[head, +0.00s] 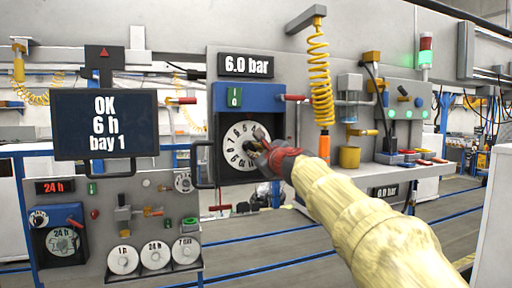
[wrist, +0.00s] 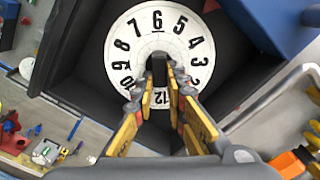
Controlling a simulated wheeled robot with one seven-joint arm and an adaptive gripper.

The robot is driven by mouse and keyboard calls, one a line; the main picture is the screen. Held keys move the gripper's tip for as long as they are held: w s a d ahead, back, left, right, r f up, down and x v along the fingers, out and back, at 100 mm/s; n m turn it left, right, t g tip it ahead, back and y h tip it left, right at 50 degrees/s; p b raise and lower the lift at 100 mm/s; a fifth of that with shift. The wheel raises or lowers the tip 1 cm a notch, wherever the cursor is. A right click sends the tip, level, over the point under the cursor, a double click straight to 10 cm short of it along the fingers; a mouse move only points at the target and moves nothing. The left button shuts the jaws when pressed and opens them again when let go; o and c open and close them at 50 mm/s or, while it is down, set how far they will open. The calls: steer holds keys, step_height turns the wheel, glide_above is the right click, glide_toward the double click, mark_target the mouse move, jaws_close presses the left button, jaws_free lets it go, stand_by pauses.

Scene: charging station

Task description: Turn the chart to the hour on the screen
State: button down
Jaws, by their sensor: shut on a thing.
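The dark screen (head: 75,135) at the left of the head view reads "OK 6 h bay 1". The white round chart (head: 231,158) with black hour numerals sits inside the dark recorder case under a blue top (head: 250,97). In the wrist view the chart (wrist: 122,65) has its 6 at the top and 12 at the bottom between my fingers. My gripper (wrist: 160,78) is shut on the dark hub (wrist: 159,62) at the chart's middle. In the head view my gripper (head: 262,147) reaches the chart from the right and hides part of its right side.
A "6.0 bar" display (head: 246,65) hangs above the recorder. A coiled yellow hose (head: 320,75) hangs just right of it. A lower-left panel carries a second recorder (head: 62,241) and several labelled discs (head: 155,256). A yellow cup (head: 350,157) stands on the right shelf.

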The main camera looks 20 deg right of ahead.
steer(key=shift+a+f+m+p, duration=0.2)
steer(key=shift+m+p, duration=0.45)
steer(key=shift+m, duration=1.25)
steer(key=shift+a+f+m+p, duration=0.15)
steer(key=shift+m+p, duration=0.5)
steer(key=shift+m, duration=1.25)
steer(key=c, duration=1.8)
jaws_free()
steer(key=shift+r, duration=0.15)
steer(key=shift+s, duration=0.1)
steer(key=s, duration=1.2)
steer(key=shift+w, duration=0.1)
